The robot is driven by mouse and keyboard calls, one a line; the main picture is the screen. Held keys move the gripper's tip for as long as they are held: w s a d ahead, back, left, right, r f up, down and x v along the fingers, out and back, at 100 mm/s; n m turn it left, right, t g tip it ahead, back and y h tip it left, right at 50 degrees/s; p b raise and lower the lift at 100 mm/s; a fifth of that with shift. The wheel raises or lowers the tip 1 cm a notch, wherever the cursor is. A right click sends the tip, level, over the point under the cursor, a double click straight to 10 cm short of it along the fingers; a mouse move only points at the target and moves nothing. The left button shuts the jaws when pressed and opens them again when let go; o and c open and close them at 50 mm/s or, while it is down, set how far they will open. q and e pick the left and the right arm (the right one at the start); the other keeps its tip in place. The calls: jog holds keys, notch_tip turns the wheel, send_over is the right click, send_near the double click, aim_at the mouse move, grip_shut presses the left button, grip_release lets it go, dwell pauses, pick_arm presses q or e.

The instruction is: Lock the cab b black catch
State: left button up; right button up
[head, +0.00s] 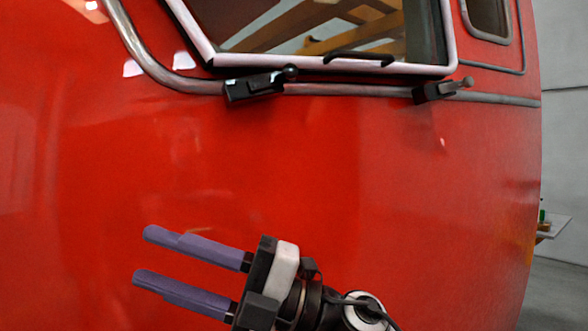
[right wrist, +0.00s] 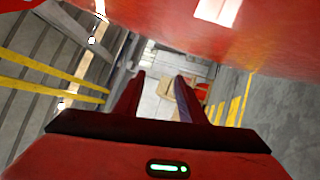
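The red cab nose (head: 180,170) fills most of the head view. Below its window, a black catch (head: 250,88) sits at the window's lower left, its lever and dark knob pointing right and slightly up. A second dark catch (head: 432,92) with a greyer knob sits below the window's lower right corner. I cannot tell from the frames which one is cab b's, nor whether either is locked. My right gripper (head: 146,254) is open and empty, well below both catches, its purple fingers pointing left. Its fingers also show apart in the right wrist view (right wrist: 160,76). My left gripper is not in view.
A window panel (head: 451,40) with a pale frame and a black handle (head: 358,57) is above the catches. A grey trim rail (head: 340,90) runs along below it. A small white table (head: 553,226) stands at the far right. The cab face around my gripper is clear.

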notch_tip(320, 180, up, 3)
jog(key=s+a+n+g+h, duration=0.2)
jog(key=n+h, duration=0.2)
jog(key=n, duration=0.1)
jog(key=m+t+h+p, duration=0.2)
jog(key=m+t+h, duration=0.1)
jog(key=t+h, duration=1.2)
send_near(291, 67)
jog(key=p+x, duration=0.1)
jog(key=x, duration=0.7)
jog(key=shift+p, duration=0.35)
grip_shut()
